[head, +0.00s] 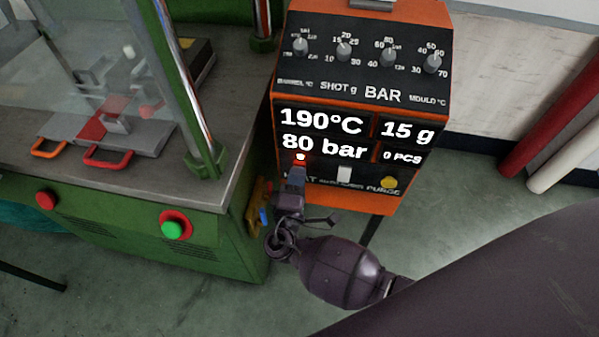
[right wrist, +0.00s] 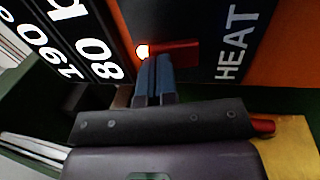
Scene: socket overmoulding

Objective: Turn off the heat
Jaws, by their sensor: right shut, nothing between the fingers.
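The orange control box (head: 362,100) stands right of the green press. Its lower strip carries the red heat switch (head: 300,162), which also shows in the right wrist view (right wrist: 180,48) beside the HEAT label (right wrist: 236,45). A white-orange lamp (right wrist: 142,51) glows at the switch's left end in the wrist view. My right gripper (head: 298,172) is shut and empty, its blue-grey fingertips (right wrist: 155,66) together right at the switch. I cannot tell whether they touch it. The fingers hide part of the HEAT lettering in the head view. My left gripper is not in view.
A white switch (head: 344,175) and a yellow purge button (head: 389,182) sit right of the heat switch. The display (head: 322,122) reads 190°C, 80 bar, 15 g. The green press (head: 130,225) with red (head: 46,200) and green (head: 173,229) buttons stands close at left.

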